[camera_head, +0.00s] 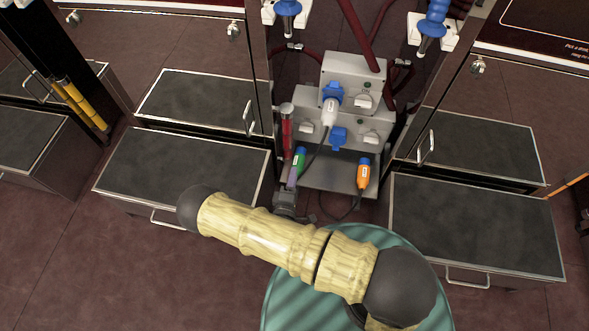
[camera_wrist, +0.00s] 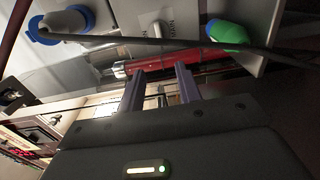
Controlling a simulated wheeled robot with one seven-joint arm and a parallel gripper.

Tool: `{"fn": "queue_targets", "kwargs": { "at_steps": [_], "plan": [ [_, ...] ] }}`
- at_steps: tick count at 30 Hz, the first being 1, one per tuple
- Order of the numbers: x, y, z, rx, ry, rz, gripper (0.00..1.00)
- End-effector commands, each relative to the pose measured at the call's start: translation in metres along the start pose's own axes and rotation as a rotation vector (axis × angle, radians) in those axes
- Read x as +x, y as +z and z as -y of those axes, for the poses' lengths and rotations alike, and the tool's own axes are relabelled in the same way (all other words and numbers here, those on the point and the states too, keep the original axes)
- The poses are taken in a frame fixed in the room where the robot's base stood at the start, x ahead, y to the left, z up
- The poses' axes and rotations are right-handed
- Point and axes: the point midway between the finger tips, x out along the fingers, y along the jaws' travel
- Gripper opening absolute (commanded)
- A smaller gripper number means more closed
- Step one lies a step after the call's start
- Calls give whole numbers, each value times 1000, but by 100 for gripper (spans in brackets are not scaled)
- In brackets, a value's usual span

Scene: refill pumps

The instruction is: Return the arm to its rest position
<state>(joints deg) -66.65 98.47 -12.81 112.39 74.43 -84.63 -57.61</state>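My yellow-and-black arm (camera_head: 263,234) reaches from the lower right of the head view toward the grey socket unit. My gripper (camera_head: 291,182) is at its far end, low in front of the unit's left side and mostly hidden by its own wrist. In the wrist view the two fingers of my gripper (camera_wrist: 159,78) stand apart with a gap between them. I see nothing clamped between them. A red cylinder (camera_wrist: 178,76) lies just past the fingertips; I cannot tell whether they touch it.
The grey socket unit (camera_head: 350,133) carries a white-and-blue plug (camera_head: 330,106). A green plug (camera_head: 299,157) and an orange plug (camera_head: 363,174) are low at its front. Dark cables hang close to my gripper. Dark-topped cabinets (camera_head: 185,164) (camera_head: 475,225) flank it. Floor shows at lower left.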

Motion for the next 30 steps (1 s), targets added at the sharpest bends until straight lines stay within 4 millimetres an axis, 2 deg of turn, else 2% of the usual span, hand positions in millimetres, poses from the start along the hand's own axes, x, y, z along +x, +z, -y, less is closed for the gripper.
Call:
{"fn": "queue_targets", "kwargs": {
  "at_steps": [19, 26, 30],
  "plan": [
    [5, -1, -3, 31, -31, 19, 35],
    [31, -8, -20, 237, -228, 135, 35],
    [47, -10, -36, 399, -378, 220, 35]
  ]
}}
